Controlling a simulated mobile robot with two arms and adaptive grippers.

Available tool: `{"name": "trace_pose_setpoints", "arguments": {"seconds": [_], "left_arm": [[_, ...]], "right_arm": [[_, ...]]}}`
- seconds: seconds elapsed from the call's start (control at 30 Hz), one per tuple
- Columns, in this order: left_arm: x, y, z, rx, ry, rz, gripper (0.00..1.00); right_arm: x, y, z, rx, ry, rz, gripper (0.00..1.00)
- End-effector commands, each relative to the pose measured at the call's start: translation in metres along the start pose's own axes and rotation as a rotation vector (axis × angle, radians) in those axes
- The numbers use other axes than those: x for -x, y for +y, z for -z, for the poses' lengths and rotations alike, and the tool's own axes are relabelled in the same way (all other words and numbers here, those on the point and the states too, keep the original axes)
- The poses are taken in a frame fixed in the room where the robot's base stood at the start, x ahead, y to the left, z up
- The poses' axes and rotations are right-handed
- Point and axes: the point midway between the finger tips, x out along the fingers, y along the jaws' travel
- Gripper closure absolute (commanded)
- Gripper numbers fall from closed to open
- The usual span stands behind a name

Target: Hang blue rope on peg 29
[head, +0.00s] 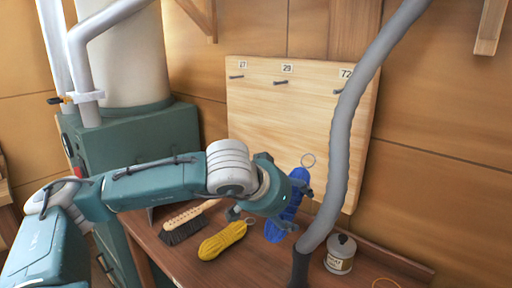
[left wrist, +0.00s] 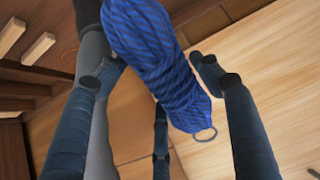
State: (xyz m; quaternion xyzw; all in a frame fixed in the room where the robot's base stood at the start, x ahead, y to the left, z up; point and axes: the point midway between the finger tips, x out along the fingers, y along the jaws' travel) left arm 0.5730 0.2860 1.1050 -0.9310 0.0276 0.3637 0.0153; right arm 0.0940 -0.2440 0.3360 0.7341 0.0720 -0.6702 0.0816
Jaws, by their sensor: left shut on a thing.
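The blue rope (head: 292,206) is a wound bundle with a metal ring (head: 308,160) at its top end. My left gripper (head: 284,208) is shut on it and holds it roughly upright in front of the board's lower part. In the left wrist view the blue rope (left wrist: 160,65) lies between the fingers, with its ring (left wrist: 205,134) free at the end. Peg 29 (head: 281,82) sticks out of the wooden board (head: 285,125) under its label, above and apart from the rope. My right gripper is not in view.
A thick grey tube (head: 345,130) stands in front of the board's right part. A yellow rope (head: 222,240), a brush (head: 185,226) and a canister (head: 341,253) are on the bench. All three pegs look bare.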

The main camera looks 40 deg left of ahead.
Motion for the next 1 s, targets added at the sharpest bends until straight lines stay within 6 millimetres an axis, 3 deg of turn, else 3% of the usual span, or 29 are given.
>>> {"name": "trace_pose_setpoints", "arguments": {"seconds": [0.03,0.2,0.4,0.63,1.0], "left_arm": [[-0.001,-0.026,0.012,0.001,0.081,0.005,0.68],[0.024,-0.089,0.069,-0.014,0.331,-0.019,0.68],[0.061,-0.135,0.108,-0.008,0.492,-0.020,0.68],[0.076,-0.150,0.122,-0.002,0.539,-0.016,0.68],[0.061,-0.149,0.134,-0.002,0.537,-0.017,0.68]], "right_arm": [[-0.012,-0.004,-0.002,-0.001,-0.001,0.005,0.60],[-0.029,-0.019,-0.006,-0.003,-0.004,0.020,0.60],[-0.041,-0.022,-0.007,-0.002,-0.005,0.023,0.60],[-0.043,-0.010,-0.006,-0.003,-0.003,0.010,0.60],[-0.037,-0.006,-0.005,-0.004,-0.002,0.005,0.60]]}}
